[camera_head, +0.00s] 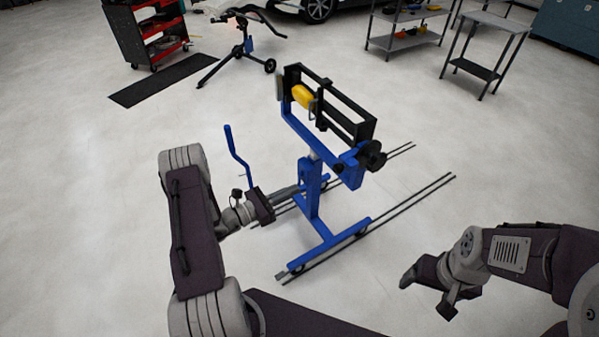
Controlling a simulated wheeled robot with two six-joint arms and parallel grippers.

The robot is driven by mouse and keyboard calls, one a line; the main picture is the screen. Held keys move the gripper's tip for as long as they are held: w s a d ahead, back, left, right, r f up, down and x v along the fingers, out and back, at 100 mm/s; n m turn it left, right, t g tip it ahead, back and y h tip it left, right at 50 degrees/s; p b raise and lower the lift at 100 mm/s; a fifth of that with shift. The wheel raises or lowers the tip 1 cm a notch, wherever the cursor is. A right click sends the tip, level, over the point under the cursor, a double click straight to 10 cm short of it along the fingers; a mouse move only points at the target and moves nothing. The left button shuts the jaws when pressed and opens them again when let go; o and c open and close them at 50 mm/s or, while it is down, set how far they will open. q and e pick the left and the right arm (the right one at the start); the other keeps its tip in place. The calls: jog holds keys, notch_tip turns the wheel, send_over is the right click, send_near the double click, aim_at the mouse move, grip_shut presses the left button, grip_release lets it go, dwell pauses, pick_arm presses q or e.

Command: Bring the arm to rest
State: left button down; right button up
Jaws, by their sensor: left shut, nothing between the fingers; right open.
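My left arm comes in from the lower left and bends at the elbow. My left gripper (284,192) points right, its fingers shut and empty, close to the blue post of the wheeled stand (312,190). I cannot tell whether the fingers touch the stand. My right gripper (425,290) is at the lower right, open and empty, over bare floor and apart from the stand. The stand carries a black frame (345,112) with a yellow part (302,96) at its left end.
A blue handle (236,155) rises just behind my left gripper. Dark rails (400,215) lie on the floor under the stand. A red tool cart (150,35), a black mat (170,80), a work stand (243,45), a shelf (405,35) and a table (490,40) are farther back.

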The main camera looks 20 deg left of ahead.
pick_arm(q)
jog(key=w+d+r+m+g+h, duration=0.2)
jog(key=d+r+m+g+h, duration=0.3)
jog(key=d+r, duration=0.45)
jog(key=s+d+r+m+g+y, duration=0.1)
jog(key=s+d+r+m+g, duration=0.3)
jog(key=s+d+m+g, duration=0.55)
jog(key=s+a+f+m+g+y, duration=0.1)
jog(key=s+f+m+g+y, duration=0.25)
jog(key=s+m+y, duration=0.75)
jog(key=a+f+m+t+y, duration=0.1)
jog(key=a+f+t+y, duration=0.1)
jog(key=a, duration=0.4)
jog(key=a+f+m+t+y, duration=0.1)
jog(key=a+f+t+y, duration=0.1)
jog(key=a, duration=0.5)
jog(key=shift+w+a+f+t, duration=0.15)
jog(key=shift+a+f+t, duration=0.15)
jog(key=shift+f+t, duration=0.45)
